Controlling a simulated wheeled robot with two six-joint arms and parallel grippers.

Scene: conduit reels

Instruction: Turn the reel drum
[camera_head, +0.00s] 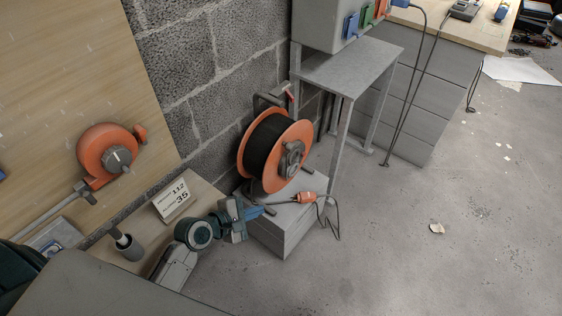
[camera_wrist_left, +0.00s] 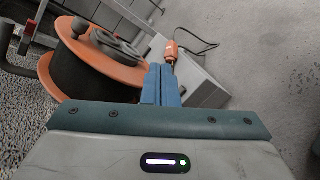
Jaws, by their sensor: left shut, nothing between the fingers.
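The reel drum (camera_head: 272,148) has orange flanges with black cable wound between them and stands on a grey block (camera_head: 282,235) against the wall. A grey hub with a handle (camera_head: 293,158) is on its front flange. My left gripper (camera_head: 263,211) is just in front of the reel's lower edge, low over the block, with its blue fingers together and empty. In the left wrist view the fingertips (camera_wrist_left: 161,66) are beside the orange flange (camera_wrist_left: 100,65), near the hub handle (camera_wrist_left: 117,46); I cannot tell if they touch. My right gripper is not in view.
An orange plug (camera_head: 306,197) with a dark cable lies on the block's right edge. A grey metal stand (camera_head: 350,70) is right of the reel. A numbered card (camera_head: 171,200) and dark cup (camera_head: 127,246) stand on a wooden surface at left. The floor at right is mostly clear.

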